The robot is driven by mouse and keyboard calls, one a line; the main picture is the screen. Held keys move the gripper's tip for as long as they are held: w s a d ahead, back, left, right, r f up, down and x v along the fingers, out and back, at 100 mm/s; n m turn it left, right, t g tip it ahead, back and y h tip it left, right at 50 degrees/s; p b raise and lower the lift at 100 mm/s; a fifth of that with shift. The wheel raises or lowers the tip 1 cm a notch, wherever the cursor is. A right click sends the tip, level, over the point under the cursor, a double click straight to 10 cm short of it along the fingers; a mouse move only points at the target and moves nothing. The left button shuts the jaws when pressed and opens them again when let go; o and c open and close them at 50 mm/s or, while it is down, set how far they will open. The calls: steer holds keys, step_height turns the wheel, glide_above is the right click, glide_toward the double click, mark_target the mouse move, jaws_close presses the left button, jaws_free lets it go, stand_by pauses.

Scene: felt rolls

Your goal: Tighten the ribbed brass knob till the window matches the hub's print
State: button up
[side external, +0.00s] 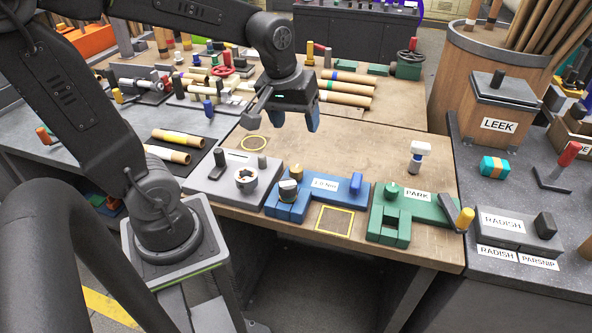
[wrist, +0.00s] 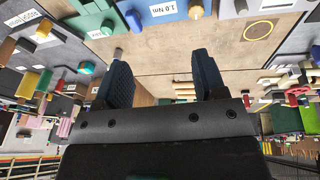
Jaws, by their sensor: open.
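A small brass-coloured knob (side external: 296,171) stands at the left rear of the blue fixture (side external: 328,201); it also shows at the top of the wrist view (wrist: 195,10). Its ribbing is too small to make out. A white label (side external: 325,184) reading 1.0 Nm lies beside it. My gripper (side external: 291,122) is open and empty, above and behind these fixtures.
A green fixture (side external: 412,213) labelled PARK and a white-capped part (side external: 419,150) stand to the right. A yellow-framed square (side external: 335,220) lies at the bench front, and a yellow ring (side external: 253,143) lies left of my gripper. Rolls (side external: 345,88) lie behind. Bare wood is free beneath my gripper.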

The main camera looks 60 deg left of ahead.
steer(key=w+a+f+n+g, duration=0.2)
steer(key=w+a+f+n, duration=0.2)
steer(key=a+n, duration=0.1)
steer(key=n+g, duration=0.1)
steer(key=n, duration=0.4)
glide_toward(296, 167)
steer(key=shift+h, duration=0.3)
steer(key=f, duration=1.1)
steer(key=shift+a, duration=0.2)
steer(key=shift+c, duration=0.4)
steer(key=c, duration=0.8)
steer(key=shift+c, duration=0.2)
